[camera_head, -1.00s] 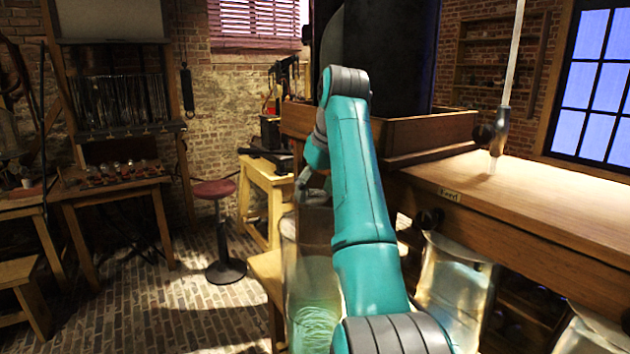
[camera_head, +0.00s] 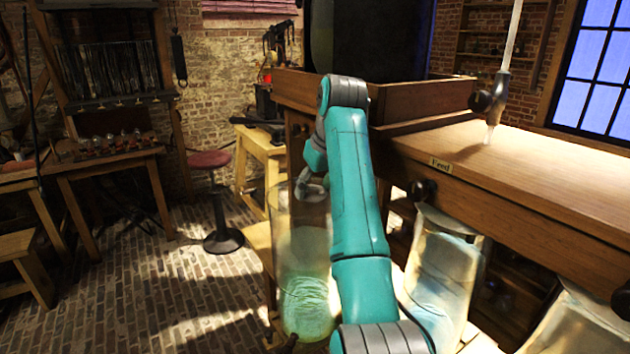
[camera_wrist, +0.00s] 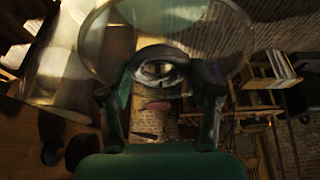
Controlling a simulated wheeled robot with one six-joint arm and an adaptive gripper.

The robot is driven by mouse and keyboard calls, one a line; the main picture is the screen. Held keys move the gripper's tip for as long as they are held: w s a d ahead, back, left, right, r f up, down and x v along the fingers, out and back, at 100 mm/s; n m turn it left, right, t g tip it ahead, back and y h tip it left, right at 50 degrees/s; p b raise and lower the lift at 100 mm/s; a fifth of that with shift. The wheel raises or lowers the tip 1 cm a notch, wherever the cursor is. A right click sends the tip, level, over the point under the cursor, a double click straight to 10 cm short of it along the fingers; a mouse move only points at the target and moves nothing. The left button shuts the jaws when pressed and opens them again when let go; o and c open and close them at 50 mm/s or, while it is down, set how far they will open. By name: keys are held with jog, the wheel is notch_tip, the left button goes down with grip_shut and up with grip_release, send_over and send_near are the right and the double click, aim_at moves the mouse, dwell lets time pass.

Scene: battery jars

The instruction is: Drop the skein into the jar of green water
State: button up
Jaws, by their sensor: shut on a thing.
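The jar of green water (camera_head: 305,306) is tall clear glass at the middle left, with green water in its lower part. My gripper (camera_head: 312,188) is at the jar's mouth, partly hidden by my teal arm. In the wrist view my gripper (camera_wrist: 160,95) has its two dark fingers around a small dark, ring-like shape with pale parts. I take this shape to be the skein (camera_wrist: 156,69), but its outline is unclear. A round glass rim (camera_wrist: 245,50) curves around the fingertips. I cannot tell how far inside the rim the held thing is.
A jar of paler liquid (camera_head: 444,270) stands right of my arm, and another jar (camera_head: 575,325) is at the lower right. A wooden bench (camera_head: 520,175) with a glass tube (camera_head: 508,60) lies above them. A red-topped stool (camera_head: 210,160) stands left on open brick floor.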

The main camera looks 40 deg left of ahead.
jog(key=o, duration=1.1)
notch_tip(320, 180, up, 10)
jog(key=shift+s, duration=0.15)
dwell(0.4)
